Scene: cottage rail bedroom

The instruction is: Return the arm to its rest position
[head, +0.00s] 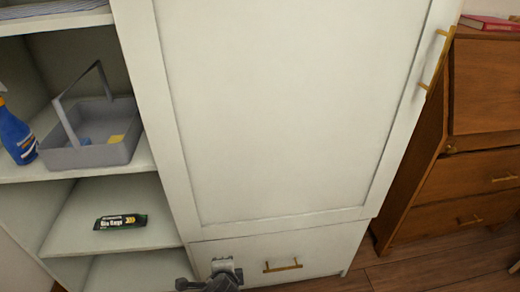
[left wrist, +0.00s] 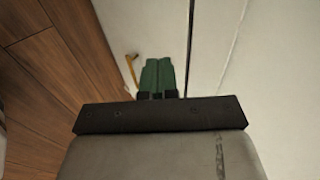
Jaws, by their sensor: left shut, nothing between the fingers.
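My left gripper (head: 223,268) shows at the bottom edge of the head view, in front of the white cabinet's lower drawer (head: 330,250). Most of its arm is out of frame. In the left wrist view its two green fingers (left wrist: 157,75) lie together, shut and empty. The drawer's gold handle (head: 283,266) is to the right of the gripper in the head view. It also shows just left of the fingers in the left wrist view (left wrist: 131,70). I cannot tell whether they touch. My right gripper is not in view.
The white cabinet door (head: 280,100) is shut. Open shelves at left hold a grey caddy (head: 92,154), a blue spray bottle (head: 16,137) and a dark green packet (head: 120,221). A brown wooden desk (head: 485,90) with a red book (head: 490,23) stands right. Wood floor (head: 420,275) is clear at lower right.

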